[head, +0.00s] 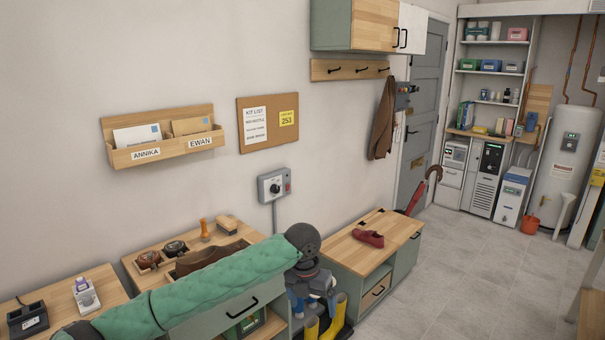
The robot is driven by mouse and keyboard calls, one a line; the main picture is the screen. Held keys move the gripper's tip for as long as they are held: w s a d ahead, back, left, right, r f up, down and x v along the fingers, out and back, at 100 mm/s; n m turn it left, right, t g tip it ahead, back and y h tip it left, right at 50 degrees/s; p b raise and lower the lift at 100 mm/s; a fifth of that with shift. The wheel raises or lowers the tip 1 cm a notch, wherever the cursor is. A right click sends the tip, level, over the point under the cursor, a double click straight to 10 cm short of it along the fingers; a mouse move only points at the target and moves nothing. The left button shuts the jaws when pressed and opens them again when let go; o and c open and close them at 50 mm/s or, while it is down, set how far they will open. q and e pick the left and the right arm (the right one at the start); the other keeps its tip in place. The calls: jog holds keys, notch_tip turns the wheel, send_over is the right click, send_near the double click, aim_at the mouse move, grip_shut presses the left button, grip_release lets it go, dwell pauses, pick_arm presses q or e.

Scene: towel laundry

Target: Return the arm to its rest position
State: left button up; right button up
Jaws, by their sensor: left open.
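My left arm (220,285), in a green padded sleeve, comes in from the lower left and reaches across the front of the shoe-care bench to a dark round wrist joint. My left gripper (314,292) hangs below that joint, between the two low cabinets and above the yellow boots. It is open, and I see nothing held in it. The gripper partly hides what is behind it. My right gripper is not in view, and no towel shows.
A brown shoe (208,258) and polish tins lie behind the arm. A switch box (274,186) is on the wall. The tiled floor (470,275) at right is clear.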

pick_arm(q)
notch_tip(320, 180, down, 11)
jog(key=d+n+h, duration=0.2)
jog(key=n, duration=0.5)
jog(key=s+a+f+n+t, duration=0.1)
jog(key=s+a+f+n, duration=0.15)
jog(key=f+n, duration=0.5)
jog(key=s+a+f+n+t, duration=0.1)
jog(key=s+a+f+n, duration=0.2)
jog(key=f, duration=0.8)
jog(key=s+a+f+n, duration=0.1)
jog(key=s+f+n, duration=0.2)
jog(key=f+n, duration=0.5)
jog(key=s+a+f+n+y, duration=0.1)
jog(key=s+a+f+n, duration=0.3)
jog(key=s+f, duration=0.5)
jog(key=s+a+f+n+y, duration=0.1)
jog(key=s+a+f+n, duration=0.4)
jog(key=s+f, duration=0.5)
jog(key=s+a+f+n+y, duration=0.1)
jog(key=s+a+f+n, duration=0.3)
jog(key=s, duration=1.2)
jog(key=shift+s+a+f, duration=0.3)
jog(key=shift+a+f, duration=1.75)
jog(key=shift+f, duration=0.85)
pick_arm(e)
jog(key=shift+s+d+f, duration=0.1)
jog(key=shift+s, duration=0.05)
